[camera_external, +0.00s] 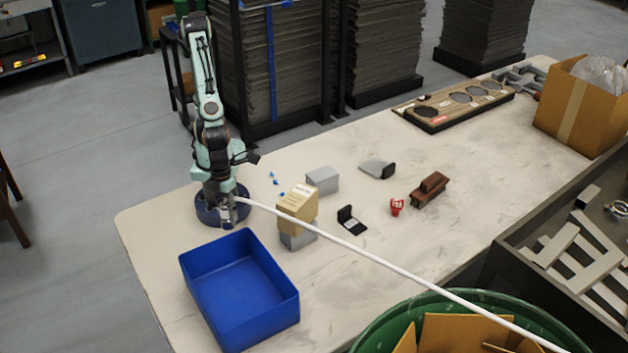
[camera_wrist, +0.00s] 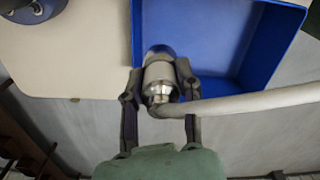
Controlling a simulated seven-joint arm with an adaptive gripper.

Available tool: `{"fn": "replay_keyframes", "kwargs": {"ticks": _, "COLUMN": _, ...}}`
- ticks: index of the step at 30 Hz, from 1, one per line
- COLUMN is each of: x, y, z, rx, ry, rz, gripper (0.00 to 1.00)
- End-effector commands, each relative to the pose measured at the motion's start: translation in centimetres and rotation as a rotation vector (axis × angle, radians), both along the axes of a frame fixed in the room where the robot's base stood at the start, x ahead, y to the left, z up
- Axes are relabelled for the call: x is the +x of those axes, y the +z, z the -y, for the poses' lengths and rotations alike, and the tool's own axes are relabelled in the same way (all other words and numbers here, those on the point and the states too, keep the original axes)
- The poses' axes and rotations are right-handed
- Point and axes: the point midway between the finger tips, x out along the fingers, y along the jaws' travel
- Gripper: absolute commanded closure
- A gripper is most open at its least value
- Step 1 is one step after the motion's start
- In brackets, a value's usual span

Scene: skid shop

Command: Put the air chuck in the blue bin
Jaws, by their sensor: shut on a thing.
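The air chuck (camera_wrist: 158,78) is a silvery metal cylinder on a white hose, clasped between the two fingers of my gripper (camera_wrist: 159,90) in the wrist view. In the external view my gripper (camera_external: 228,211) hangs in front of my base, beyond the far left corner of the blue bin (camera_external: 208,257); the chuck is too small there to make out clearly. The bin is an open box, and its visible floor is empty. In the wrist view the chuck overlaps the edge of the bin (camera_wrist: 225,45). Its height above the bin is hard to judge.
The white hose (camera_external: 385,262) runs across the table to the lower right, over the green barrel (camera_external: 450,300). A tan block (camera_external: 298,203) on a grey block stands right of my gripper. Small parts and a cardboard box (camera_external: 585,108) lie farther right.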

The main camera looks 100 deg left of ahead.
Motion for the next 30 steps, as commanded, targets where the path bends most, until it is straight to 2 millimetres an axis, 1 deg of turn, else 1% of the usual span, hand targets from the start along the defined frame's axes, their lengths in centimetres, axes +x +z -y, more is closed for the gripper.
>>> {"fn": "replay_keyframes", "kwargs": {"ticks": 1, "x": 0.1, "y": -1.2, "z": -0.3, "rx": 0.013, "ry": 0.007, "rz": -0.003, "gripper": 1.00}}
{"fn": "replay_keyframes", "kwargs": {"ticks": 4, "x": 0.1, "y": -2.8, "z": -0.3, "rx": 0.012, "ry": 0.006, "rz": -0.003, "gripper": 1.00}}
{"fn": "replay_keyframes", "kwargs": {"ticks": 8, "x": 0.3, "y": -4.3, "z": -0.1, "rx": 0.009, "ry": 0.009, "rz": -0.001, "gripper": 1.00}}
{"fn": "replay_keyframes", "kwargs": {"ticks": 10, "x": 0.6, "y": -4.9, "z": 0.6, "rx": 0.009, "ry": 0.008, "rz": -0.001, "gripper": 1.00}}
{"fn": "replay_keyframes", "kwargs": {"ticks": 11, "x": 0.9, "y": -5.2, "z": 1.1, "rx": 0.009, "ry": 0.009, "rz": -0.001, "gripper": 1.00}}
{"fn": "replay_keyframes", "kwargs": {"ticks": 14, "x": 2.1, "y": -6.4, "z": 3.3, "rx": 0.008, "ry": 0.009, "rz": 0.001, "gripper": 1.00}}
{"fn": "replay_keyframes", "kwargs": {"ticks": 19, "x": 4.4, "y": -8.6, "z": 7.6, "rx": 0.008, "ry": 0.008, "rz": 0.001, "gripper": 1.00}}
{"fn": "replay_keyframes", "kwargs": {"ticks": 20, "x": 4.8, "y": -9.1, "z": 8.2, "rx": 0.011, "ry": 0.009, "rz": 0.001, "gripper": 1.00}}
{"fn": "replay_keyframes", "kwargs": {"ticks": 21, "x": 5.0, "y": -10.1, "z": 8.8, "rx": 0.011, "ry": 0.008, "rz": 0.000, "gripper": 1.00}}
{"fn": "replay_keyframes", "kwargs": {"ticks": 25, "x": 6.0, "y": -12.4, "z": 10.5, "rx": 0.009, "ry": 0.009, "rz": 0.000, "gripper": 1.00}}
{"fn": "replay_keyframes", "kwargs": {"ticks": 27, "x": 6.3, "y": -13.2, "z": 11.2, "rx": 0.006, "ry": 0.009, "rz": -0.001, "gripper": 1.00}}
{"fn": "replay_keyframes", "kwargs": {"ticks": 30, "x": 6.5, "y": -13.8, "z": 11.7, "rx": 0.006, "ry": 0.009, "rz": 0.000, "gripper": 1.00}}
